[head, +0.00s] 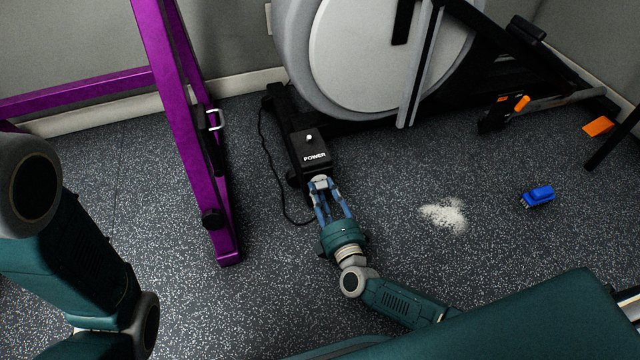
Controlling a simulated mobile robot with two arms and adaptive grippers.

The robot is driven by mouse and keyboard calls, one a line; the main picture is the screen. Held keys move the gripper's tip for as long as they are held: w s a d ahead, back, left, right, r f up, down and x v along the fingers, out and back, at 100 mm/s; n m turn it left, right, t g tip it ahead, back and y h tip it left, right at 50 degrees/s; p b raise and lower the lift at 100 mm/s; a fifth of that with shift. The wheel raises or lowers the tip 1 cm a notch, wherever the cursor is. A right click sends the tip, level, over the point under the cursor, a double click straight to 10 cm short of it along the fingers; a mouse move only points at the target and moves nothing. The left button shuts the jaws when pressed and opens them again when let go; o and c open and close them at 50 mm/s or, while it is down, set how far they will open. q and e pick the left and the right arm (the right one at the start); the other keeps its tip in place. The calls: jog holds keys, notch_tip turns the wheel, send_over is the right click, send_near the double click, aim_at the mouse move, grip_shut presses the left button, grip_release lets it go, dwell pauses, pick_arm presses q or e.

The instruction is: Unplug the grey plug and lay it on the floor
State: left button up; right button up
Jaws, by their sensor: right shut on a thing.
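The grey plug (321,182) is at the near end of a black box (308,148) labelled POWER, by the exercise machine. My right gripper (322,187) is shut on the plug, with its blue fingers on either side. The fingers hide part of the plug, and I cannot tell whether it is seated in the box. A thin black cable (271,165) loops along the floor left of the box and runs toward the gripper. My left arm is at the left edge, but its gripper is out of view.
A purple frame (185,120) stands left of the box. The exercise machine (385,50) is behind it. A patch of white powder (444,214) and a blue brush-like object (537,196) lie on the floor to the right. Speckled floor is free between box and powder.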

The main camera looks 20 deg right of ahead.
jog(key=shift+w+r, duration=0.1)
jog(key=shift+r, duration=0.1)
grip_shut()
jog(key=o, duration=1.4)
grip_release()
jog(key=shift+f, duration=0.1)
jog(key=shift+s, duration=0.2)
jog(key=s, duration=0.7)
jog(key=shift+d, duration=0.15)
jog(key=shift+s, duration=0.15)
